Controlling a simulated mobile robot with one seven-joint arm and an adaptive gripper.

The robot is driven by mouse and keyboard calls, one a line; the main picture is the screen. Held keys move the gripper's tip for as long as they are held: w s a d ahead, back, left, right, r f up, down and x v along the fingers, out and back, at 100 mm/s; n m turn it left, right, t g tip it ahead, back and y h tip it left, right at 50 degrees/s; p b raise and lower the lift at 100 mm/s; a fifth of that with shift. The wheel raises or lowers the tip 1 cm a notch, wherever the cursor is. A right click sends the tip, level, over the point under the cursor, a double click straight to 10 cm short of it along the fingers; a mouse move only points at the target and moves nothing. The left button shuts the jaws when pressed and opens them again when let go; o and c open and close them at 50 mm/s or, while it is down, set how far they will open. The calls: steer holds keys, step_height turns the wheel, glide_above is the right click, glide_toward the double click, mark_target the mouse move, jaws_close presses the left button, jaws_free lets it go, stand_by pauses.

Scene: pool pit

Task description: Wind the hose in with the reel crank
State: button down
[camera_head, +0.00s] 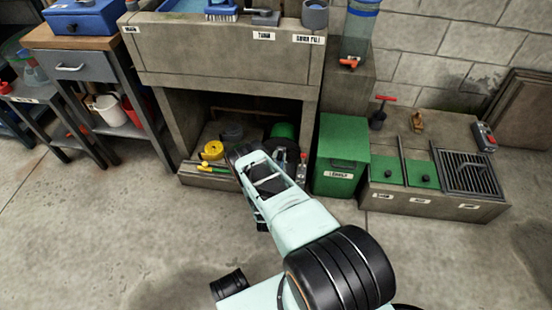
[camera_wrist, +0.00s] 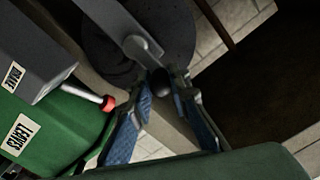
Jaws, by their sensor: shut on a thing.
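The hose reel shows as a dark round disc (camera_wrist: 125,45) in the wrist view, with a grey crank arm (camera_wrist: 135,40) across it. The crank ends in a dark round knob (camera_wrist: 161,82). My gripper (camera_wrist: 163,85) has its blue-padded fingers on either side of this knob and is shut on it. In the head view the black reel (camera_head: 292,150) and a green rounded part (camera_head: 284,130) sit low in the recess, partly hidden by my arm. A yellow coil (camera_head: 212,150), perhaps hose, lies to the left; its link to the reel is hidden.
A green leaves bin (camera_head: 342,150) stands close right of the reel. A grey box (camera_wrist: 30,50) with a red-tipped lever (camera_wrist: 107,103) is close to my gripper. A low bench (camera_head: 430,205) with green lids and a grate is further right. Open floor lies at the front left.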

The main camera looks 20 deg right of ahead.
steer(key=s+d+f+m, duration=0.1)
steer(key=d+f+m, duration=0.1)
steer(key=m, duration=0.8)
steer(key=s+d+f+m, duration=0.1)
steer(key=f+m, duration=0.2)
steer(key=m, duration=0.6)
steer(key=shift+d+m+b, duration=0.35)
steer(key=shift+m+b, duration=0.05)
steer(key=shift+b, duration=0.05)
steer(key=shift+s, duration=0.15)
steer(key=c, duration=1.8)
jaws_free()
steer(key=shift+h, duration=0.3)
